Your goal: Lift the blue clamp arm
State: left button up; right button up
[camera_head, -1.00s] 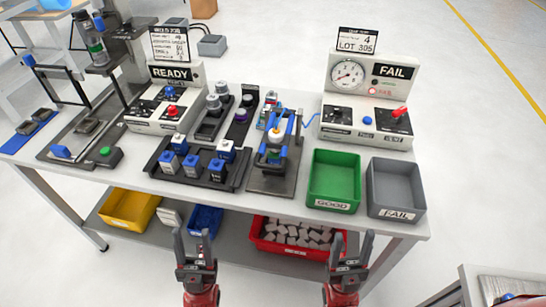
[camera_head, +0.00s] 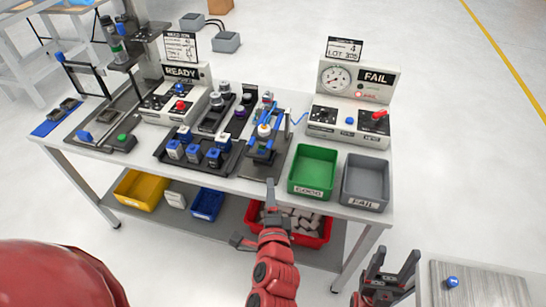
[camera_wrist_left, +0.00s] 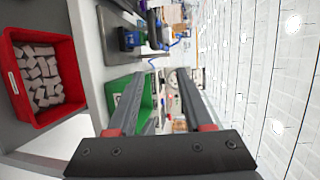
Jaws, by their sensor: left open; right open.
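The blue clamp arm (camera_head: 271,115) is on the clamp fixture (camera_head: 259,157) at the back table, left of the green bin. A white and orange part sits in the fixture under it. In the left wrist view the fixture is sideways near the top, with small blue parts only partly visible. My left gripper (camera_head: 252,212) is open and empty in front of the table edge, below and nearer than the fixture. Its fingers (camera_wrist_left: 162,80) frame the green bin area in the left wrist view. My right gripper (camera_head: 388,268) is open and empty, low at the right.
The green bin (camera_head: 313,150) and grey bin (camera_head: 367,206) stand right of the fixture. A tray of blue-topped parts (camera_head: 170,162) is on its left. The FAIL tester (camera_head: 322,98) is behind. A red bin (camera_head: 320,240) is on the lower shelf.

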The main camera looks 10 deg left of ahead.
pick_arm(q)
jog(key=s+a+y, duration=0.1)
jog(key=g+b, duration=0.1)
jog(key=b, duration=0.5)
send_near(256, 155)
jog(key=p+x, duration=0.1)
jog(key=x, duration=0.2)
jog(key=p+x, duration=0.1)
jog(key=x, duration=0.2)
jog(key=p+x, duration=0.1)
jog(key=x, duration=0.3)
jog(key=shift+f, duration=0.4)
jog(key=shift+c, duration=0.3)
grip_shut()
